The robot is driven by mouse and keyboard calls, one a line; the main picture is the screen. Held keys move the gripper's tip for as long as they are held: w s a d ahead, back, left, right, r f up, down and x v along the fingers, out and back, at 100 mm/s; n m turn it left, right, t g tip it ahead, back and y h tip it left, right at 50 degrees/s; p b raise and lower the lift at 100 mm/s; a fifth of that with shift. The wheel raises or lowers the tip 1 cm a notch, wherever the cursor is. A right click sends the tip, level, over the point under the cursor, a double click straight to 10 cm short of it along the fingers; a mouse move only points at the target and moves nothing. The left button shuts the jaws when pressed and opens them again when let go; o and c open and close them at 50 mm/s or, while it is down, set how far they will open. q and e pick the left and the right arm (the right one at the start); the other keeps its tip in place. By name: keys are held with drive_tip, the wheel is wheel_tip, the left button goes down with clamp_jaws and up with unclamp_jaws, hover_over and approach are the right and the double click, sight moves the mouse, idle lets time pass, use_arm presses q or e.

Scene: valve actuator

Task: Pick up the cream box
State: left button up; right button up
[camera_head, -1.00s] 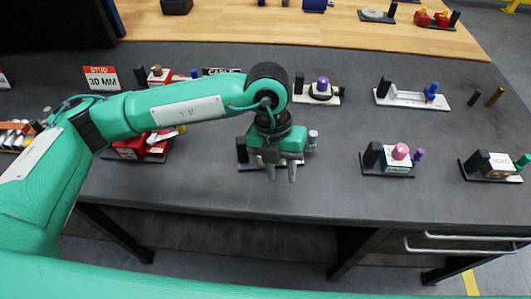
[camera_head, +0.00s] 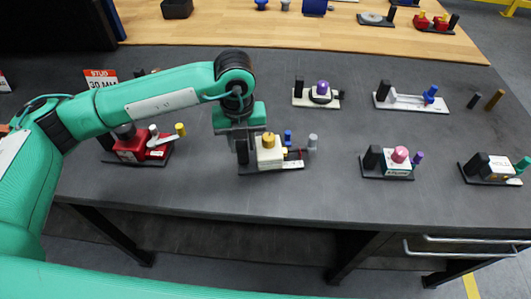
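The cream box (camera_head: 270,157) sits on a dark base plate near the front middle of the bench. It has a yellow-gold knob on top, with a black post on its left and a blue knob and a grey knob to its right. My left gripper (camera_head: 240,142) hangs pointing down just left of the box, in front of or over the black post. Its fingers look apart with nothing held, though their tips are hard to make out against the post. My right gripper is not in view.
A red valve unit (camera_head: 137,147) stands left of the box, and a white unit with a pink knob (camera_head: 400,154) stands to the right. A white plate with a purple knob (camera_head: 322,88) is behind. Bare grey bench lies in front.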

sight(243, 152)
use_arm(q)
drive_tip(key=f, duration=0.4)
drive_tip(key=shift+w+a+f, duration=0.1)
drive_tip(key=shift+w+f, duration=0.15)
drive_tip(key=shift+w, duration=0.05)
clamp_jaws()
drive_tip(key=shift+r, duration=0.1)
wheel_tip(243, 152, up, 9)
drive_tip(key=shift+f, duration=4.2)
